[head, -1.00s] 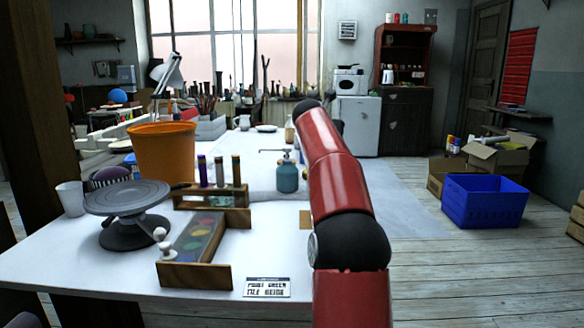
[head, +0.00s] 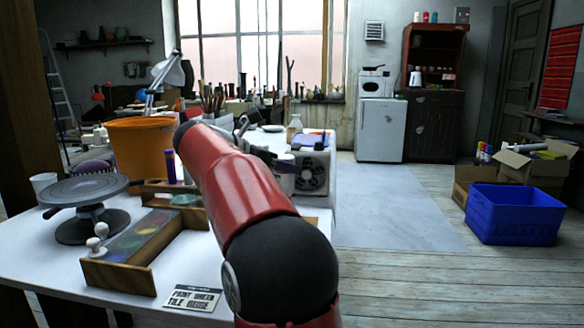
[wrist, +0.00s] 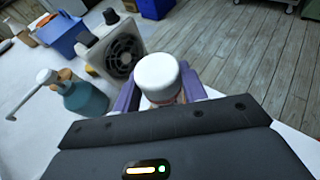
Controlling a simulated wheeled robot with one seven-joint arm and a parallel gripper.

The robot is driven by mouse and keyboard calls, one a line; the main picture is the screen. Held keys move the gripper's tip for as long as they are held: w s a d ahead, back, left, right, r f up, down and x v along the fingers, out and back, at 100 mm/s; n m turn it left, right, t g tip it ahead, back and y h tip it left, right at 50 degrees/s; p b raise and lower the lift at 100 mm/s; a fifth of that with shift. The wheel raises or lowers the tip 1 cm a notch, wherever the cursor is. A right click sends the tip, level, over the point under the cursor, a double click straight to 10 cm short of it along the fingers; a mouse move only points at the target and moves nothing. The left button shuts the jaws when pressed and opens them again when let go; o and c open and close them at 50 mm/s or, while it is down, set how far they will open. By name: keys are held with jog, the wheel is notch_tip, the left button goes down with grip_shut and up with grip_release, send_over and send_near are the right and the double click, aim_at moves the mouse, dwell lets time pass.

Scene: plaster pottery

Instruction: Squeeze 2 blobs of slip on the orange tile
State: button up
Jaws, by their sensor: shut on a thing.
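In the wrist view my gripper (wrist: 160,98) is shut on a white-capped thing (wrist: 157,75); only the rounded cap shows clearly, between the two purple-grey fingers. Its body is mostly hidden by the hand, so I cannot tell whether it is the slip bottle. In the head view my red arm reaches over the table and hides what is behind it; the hand is not clear there. I cannot make out the orange tile for certain. A small tan patch (head: 311,222) shows on the table just right of my arm.
A teal pump bottle (wrist: 85,100) and a fan unit (wrist: 122,52) stand close to the held thing. The white table also bears an orange bucket (head: 142,148), a turntable (head: 84,190), a wooden tray (head: 119,278) with coloured spots, and a printed card (head: 193,298).

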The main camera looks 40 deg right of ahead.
jog(key=shift+o, duration=0.2)
jog(key=shift+f+b, duration=1.05)
jog(key=shift+b, duration=0.3)
jog(key=shift+a, duration=0.1)
jog(key=shift+c, duration=0.3)
jog(key=c, duration=0.4)
jog(key=shift+o, duration=0.2)
jog(key=o, duration=0.4)
jog(key=shift+r, duration=0.1)
